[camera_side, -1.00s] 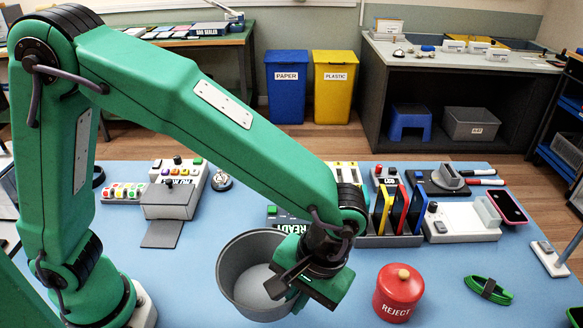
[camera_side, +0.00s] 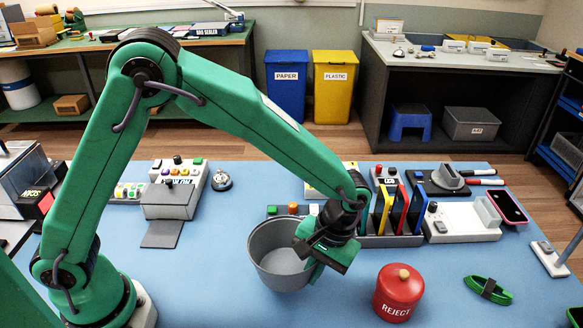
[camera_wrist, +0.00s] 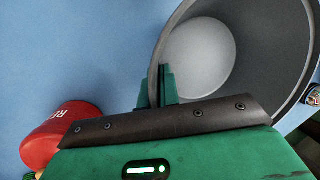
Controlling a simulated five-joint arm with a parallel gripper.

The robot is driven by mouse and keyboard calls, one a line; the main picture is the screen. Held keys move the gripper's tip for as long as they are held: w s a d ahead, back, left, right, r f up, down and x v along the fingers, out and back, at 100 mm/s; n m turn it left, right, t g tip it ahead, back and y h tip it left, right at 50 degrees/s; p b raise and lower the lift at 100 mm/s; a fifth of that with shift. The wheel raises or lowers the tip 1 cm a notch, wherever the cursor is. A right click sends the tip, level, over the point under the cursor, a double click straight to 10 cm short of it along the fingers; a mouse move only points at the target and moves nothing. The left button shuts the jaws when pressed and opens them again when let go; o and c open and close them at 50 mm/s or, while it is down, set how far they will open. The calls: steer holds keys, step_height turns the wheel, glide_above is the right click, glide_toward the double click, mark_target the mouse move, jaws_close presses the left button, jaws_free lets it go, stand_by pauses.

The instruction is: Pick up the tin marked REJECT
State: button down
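The red tin marked REJECT (camera_side: 398,294), lidded with a tan knob, stands upright on the blue mat at the front right. It also shows at the lower left in the wrist view (camera_wrist: 60,137). My gripper (camera_side: 308,250) is left of and behind the tin, apart from it. In the wrist view my gripper (camera_wrist: 157,92) has one finger inside and one outside the wall of a grey round bowl (camera_wrist: 225,45), shut on its rim. The bowl (camera_side: 280,265) appears upright or nearly so; whether its base touches the mat is unclear.
A rack with coloured upright slats (camera_side: 401,210) stands behind my gripper. The blue mat (camera_side: 190,290) is clear at the front left.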

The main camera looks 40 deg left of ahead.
mark_target(306, 295)
steer(key=shift+f, duration=1.95)
steer(key=shift+f, duration=0.15)
steer(key=c, duration=1.6)
jaws_free()
steer(key=v, duration=1.2)
steer(key=shift+s, duration=0.1)
